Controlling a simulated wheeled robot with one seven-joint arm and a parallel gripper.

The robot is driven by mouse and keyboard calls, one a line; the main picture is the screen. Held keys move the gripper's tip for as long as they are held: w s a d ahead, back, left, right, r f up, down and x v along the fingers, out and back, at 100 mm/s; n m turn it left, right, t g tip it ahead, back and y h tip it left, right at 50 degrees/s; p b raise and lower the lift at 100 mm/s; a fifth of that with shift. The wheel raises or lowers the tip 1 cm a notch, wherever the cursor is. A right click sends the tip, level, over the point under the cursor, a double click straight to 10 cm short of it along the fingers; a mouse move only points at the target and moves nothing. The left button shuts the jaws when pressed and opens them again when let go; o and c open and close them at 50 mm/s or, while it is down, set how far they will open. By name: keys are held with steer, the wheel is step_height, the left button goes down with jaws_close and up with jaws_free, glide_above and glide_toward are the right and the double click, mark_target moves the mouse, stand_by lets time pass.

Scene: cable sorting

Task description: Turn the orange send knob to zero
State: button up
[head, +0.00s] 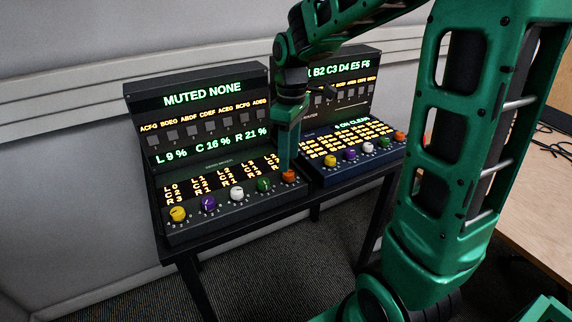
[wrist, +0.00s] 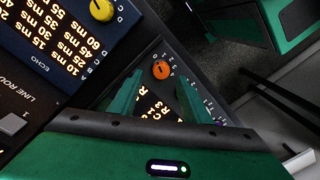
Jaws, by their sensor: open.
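The orange knob (head: 289,176) is at the right end of the knob row on the left console (head: 236,217). My gripper (head: 287,165) points down right over this knob. In the wrist view my gripper (wrist: 161,82) is open, with one green finger on each side and the knob just beyond the gap between the tips. I cannot tell whether a finger touches the knob. The left console's display reads L 9 %, C 16 %, R 21 %.
Yellow (head: 178,214), purple (head: 208,203), white (head: 237,194) and green (head: 263,185) knobs share the row. The right console (head: 350,172) stands close beside, with its own knobs, including another orange one (head: 400,137). Both stand on a black table (head: 243,218). A wooden desk (head: 535,190) is at right.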

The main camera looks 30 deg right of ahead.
step_height(320, 180, up, 7)
steer(key=shift+w+d+f, duration=0.15)
steer(key=shift+w+f, duration=0.05)
stand_by(0.5)
steer(key=s+d+f+m, duration=0.2)
steer(key=s+d+m, duration=0.1)
steer(key=s, duration=0.5)
steer(key=s+d+f+m, duration=0.2)
steer(key=s+d+m, duration=0.1)
steer(key=s+m, duration=0.3)
steer(key=s+d+f+m, duration=0.2)
steer(key=s+m, duration=0.3)
steer(key=s, duration=0.5)
steer(key=shift+s+d+f, duration=0.2)
steer(key=shift+d+f, duration=0.2)
steer(key=shift+d, duration=0.3)
